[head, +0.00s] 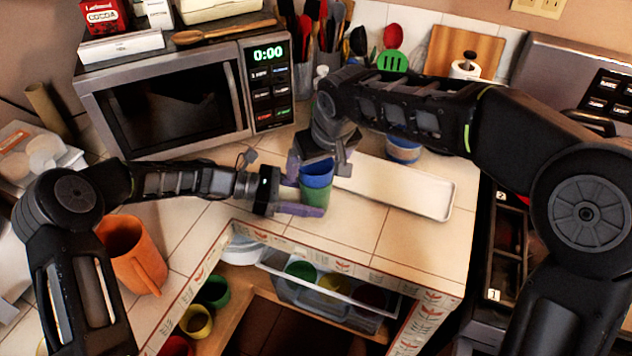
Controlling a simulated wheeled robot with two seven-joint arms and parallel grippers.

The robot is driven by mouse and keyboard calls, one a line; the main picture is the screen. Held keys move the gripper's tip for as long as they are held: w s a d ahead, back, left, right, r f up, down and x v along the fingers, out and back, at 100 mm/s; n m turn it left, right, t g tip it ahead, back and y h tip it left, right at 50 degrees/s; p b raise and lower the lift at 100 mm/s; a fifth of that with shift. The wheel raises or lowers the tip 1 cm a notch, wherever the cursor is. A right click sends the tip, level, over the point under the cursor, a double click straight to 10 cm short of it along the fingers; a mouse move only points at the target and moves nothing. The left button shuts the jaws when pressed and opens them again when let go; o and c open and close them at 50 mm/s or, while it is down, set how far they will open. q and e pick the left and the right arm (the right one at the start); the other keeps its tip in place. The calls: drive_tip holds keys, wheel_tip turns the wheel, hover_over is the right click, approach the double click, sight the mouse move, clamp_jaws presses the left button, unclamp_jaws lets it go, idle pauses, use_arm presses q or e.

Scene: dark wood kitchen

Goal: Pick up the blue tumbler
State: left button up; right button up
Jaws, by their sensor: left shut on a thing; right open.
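The blue tumbler (317,173) stands in or on a green tumbler (316,192) on the tiled counter. How deep it sits in the green one cannot be seen. My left gripper (308,197) comes in from the left, low down, and is shut on the green tumbler. My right gripper (320,167) is open and points down from above, with its fingers on either side of the blue tumbler's upper part. Whether its fingers touch the blue tumbler cannot be told.
A long white tray (405,189) lies just right of the tumblers. A blue and white container (403,150) stands behind it. A microwave (170,95) stands back left, an orange pitcher (130,250) front left. An open drawer (330,295) holds several cups below the counter edge.

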drive_tip(key=shift+c, duration=0.3)
drive_tip(key=c, duration=1.8)
